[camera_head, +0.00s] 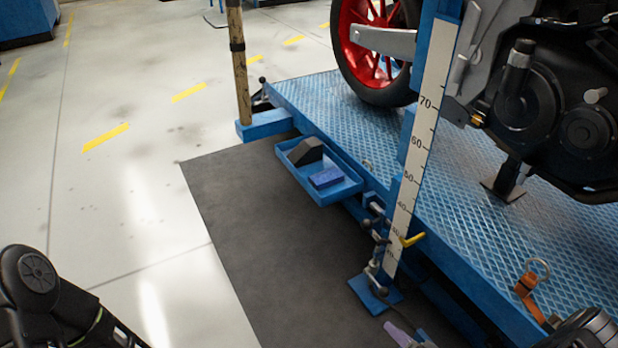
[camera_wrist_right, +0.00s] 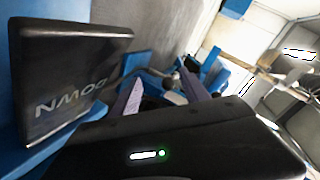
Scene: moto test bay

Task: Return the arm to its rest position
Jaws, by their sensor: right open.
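My right gripper (camera_head: 405,334) shows at the bottom edge of the head view, right of centre, with a purple-grey fingertip in sight. The rest of it is cut off by the frame. In the right wrist view its two purple-grey fingers (camera_wrist_right: 165,82) stand apart, and I see nothing held between them. A piece of my right arm (camera_head: 590,330) is in the lower right corner. My left arm (camera_head: 38,285) comes in at the lower left as black links; its gripper is outside the view.
The blue lift platform (camera_head: 340,100) carries a motorcycle with a red wheel (camera_head: 372,40). A scale post (camera_head: 420,140) and blue tray (camera_head: 340,190) are on its near side. A dark mat (camera_head: 240,220) lies beside it. In the wrist view a lettered dark box (camera_wrist_right: 70,75) is close at left.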

